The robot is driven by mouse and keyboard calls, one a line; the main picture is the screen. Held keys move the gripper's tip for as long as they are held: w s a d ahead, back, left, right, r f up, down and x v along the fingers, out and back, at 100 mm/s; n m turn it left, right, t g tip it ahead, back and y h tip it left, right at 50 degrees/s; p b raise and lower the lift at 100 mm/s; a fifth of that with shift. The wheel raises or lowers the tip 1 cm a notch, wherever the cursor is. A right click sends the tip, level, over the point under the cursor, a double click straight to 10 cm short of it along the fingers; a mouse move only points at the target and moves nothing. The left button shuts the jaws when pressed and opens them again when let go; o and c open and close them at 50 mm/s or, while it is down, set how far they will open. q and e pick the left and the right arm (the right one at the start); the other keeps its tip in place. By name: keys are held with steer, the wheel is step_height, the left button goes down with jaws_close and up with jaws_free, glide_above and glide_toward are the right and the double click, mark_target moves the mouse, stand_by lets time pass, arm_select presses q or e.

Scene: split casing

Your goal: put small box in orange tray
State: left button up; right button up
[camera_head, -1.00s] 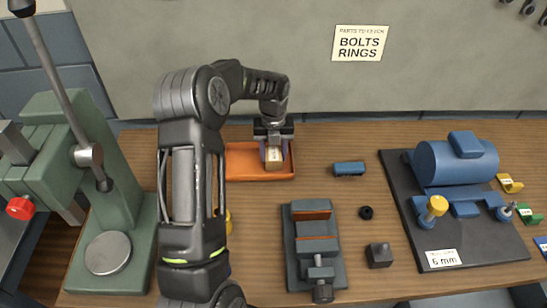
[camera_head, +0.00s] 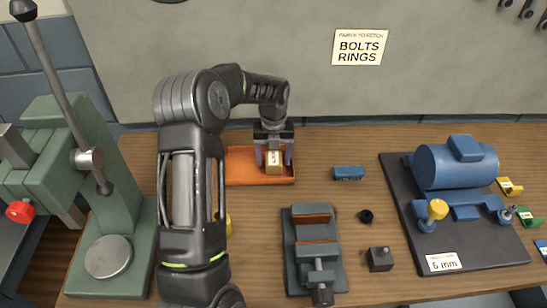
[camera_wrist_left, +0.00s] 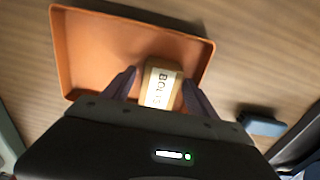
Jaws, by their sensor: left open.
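The small box (camera_head: 274,163) is tan with a white label. It is at the right part of the orange tray (camera_head: 243,166), which lies on the bench at the back. The wrist view shows the box (camera_wrist_left: 161,84) labelled "BOL…", inside the right edge of the tray (camera_wrist_left: 105,50). My left gripper (camera_head: 274,156) is open around the box, with one finger on each side and a gap beside them. The wrist view also shows the two fingers of my left gripper (camera_wrist_left: 158,92) spread. The box's lower end is hidden in the wrist view. My right gripper is not in view.
A blue block (camera_head: 348,173) lies right of the tray. A grey vise (camera_head: 312,250), a black ring (camera_head: 366,216) and a dark cube (camera_head: 380,258) stand nearer the front. A blue motor (camera_head: 456,163) on a dark plate is at right, a green press (camera_head: 100,200) at left.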

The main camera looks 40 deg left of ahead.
mark_target(273, 156)
arm_select(q)
step_height(273, 156, up, 4)
steer(key=p, duration=0.2)
steer(key=shift+r+p, duration=0.1)
steer(key=shift+p, duration=0.2)
step_height(273, 156, up, 8)
